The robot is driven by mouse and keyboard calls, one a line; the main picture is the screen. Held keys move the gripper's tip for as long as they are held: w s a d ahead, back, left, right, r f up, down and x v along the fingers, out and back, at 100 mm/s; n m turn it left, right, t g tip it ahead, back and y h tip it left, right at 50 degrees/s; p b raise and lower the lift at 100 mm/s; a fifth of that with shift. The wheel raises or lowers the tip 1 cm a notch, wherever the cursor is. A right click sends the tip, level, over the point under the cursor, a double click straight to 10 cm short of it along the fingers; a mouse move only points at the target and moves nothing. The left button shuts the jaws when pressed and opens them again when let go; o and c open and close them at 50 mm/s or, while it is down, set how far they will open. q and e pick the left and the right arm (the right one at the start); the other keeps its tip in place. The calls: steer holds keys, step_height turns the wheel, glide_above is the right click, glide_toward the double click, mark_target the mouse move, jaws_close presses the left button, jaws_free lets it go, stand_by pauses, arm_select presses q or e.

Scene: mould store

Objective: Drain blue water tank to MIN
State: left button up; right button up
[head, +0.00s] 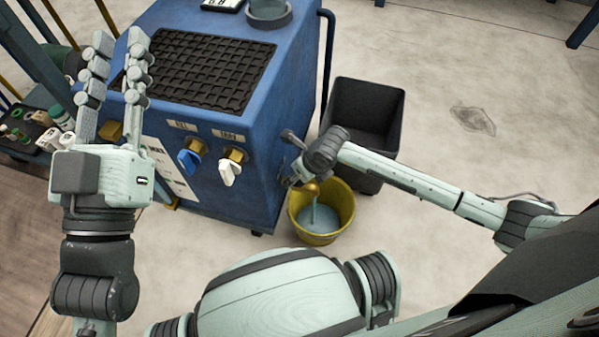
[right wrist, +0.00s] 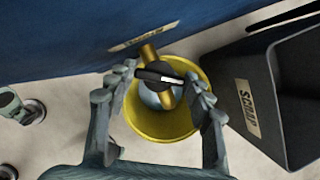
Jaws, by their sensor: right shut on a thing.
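The blue water tank (head: 217,105) stands left of centre in the head view, a black grid on its top. A brass drain valve with a black handle (right wrist: 152,72) sticks out of its side over a yellow bucket (head: 335,229). My right gripper (right wrist: 160,77) is shut on the black handle, one finger at each end. A stream runs from the brass spout (head: 312,187) into the bucket, where bluish water (head: 322,220) lies. My left gripper (head: 120,48) is raised, open and empty, left of the tank. I can make out no level gauge.
A black scrap bin (head: 385,98) stands right behind the bucket. A blue-handled tap (head: 190,160) and a white-handled tap (head: 229,172) are on the tank's front. A rack of bottles (head: 30,132) is at the left. The floor at the right is open.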

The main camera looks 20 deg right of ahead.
steer(key=o, duration=1.1)
steer(key=shift+o, duration=0.2)
steer(key=shift+r, duration=0.1)
steer(key=v, duration=1.2)
